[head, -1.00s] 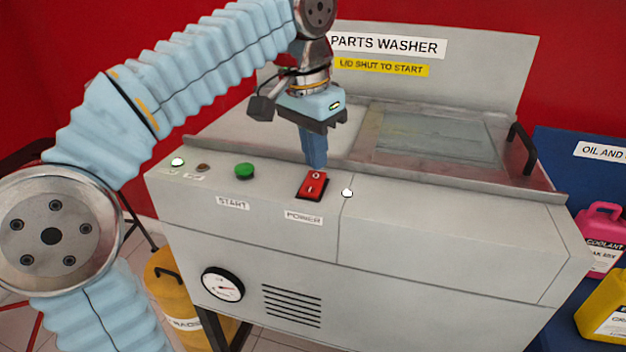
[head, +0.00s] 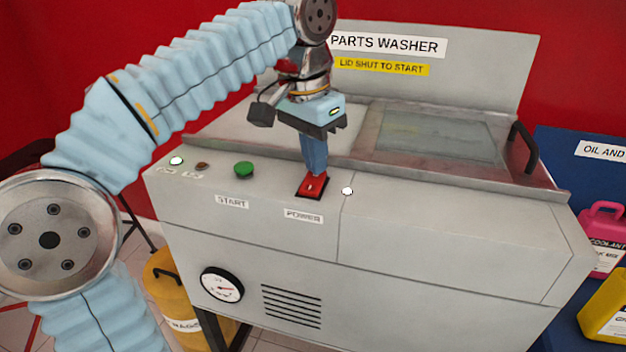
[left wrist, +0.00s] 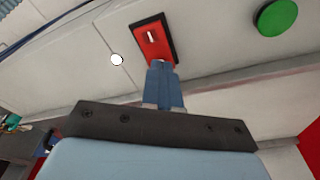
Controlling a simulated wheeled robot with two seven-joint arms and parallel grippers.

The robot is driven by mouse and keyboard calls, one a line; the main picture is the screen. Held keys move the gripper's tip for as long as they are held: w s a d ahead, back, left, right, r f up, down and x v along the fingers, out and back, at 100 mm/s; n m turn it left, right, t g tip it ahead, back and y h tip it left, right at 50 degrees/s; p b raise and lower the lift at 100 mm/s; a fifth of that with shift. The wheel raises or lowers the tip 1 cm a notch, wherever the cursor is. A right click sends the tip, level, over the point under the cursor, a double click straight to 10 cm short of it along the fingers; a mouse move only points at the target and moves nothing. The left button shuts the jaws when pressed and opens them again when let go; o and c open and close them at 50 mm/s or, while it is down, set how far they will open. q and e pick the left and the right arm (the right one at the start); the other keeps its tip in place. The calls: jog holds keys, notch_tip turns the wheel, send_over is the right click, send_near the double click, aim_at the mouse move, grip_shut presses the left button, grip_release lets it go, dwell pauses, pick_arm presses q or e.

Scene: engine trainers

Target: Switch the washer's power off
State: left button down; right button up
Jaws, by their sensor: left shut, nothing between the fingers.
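The grey parts washer (head: 430,225) has a red power rocker switch (head: 311,188) in a dark frame on its front panel, above the POWER label (head: 303,216). My left gripper (head: 316,172) is shut and empty, pointing down with its fingertips at the far end of the switch. They cover that end, and I cannot tell whether they touch it. The near end with its white mark shows. In the left wrist view, the fingertips (left wrist: 162,66) overlap the edge of the red switch (left wrist: 152,42). My right gripper is not in view.
A green START button (head: 244,169) and small lamps sit left of the switch. A white round dot (head: 347,191) lies just right of it. The lid with its black handle (head: 522,147) is down behind. Pink and yellow containers stand at the right.

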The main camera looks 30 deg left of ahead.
pick_arm(q)
jog(key=shift+f, duration=0.25)
notch_tip(320, 180, up, 3)
jog(key=shift+f+p, duration=0.2)
jog(key=shift+p, duration=1.05)
notch_tip(320, 180, up, 2)
jog(key=shift+r+p, duration=0.1)
jog(key=shift+p, duration=0.65)
jog(key=shift+r, duration=1.1)
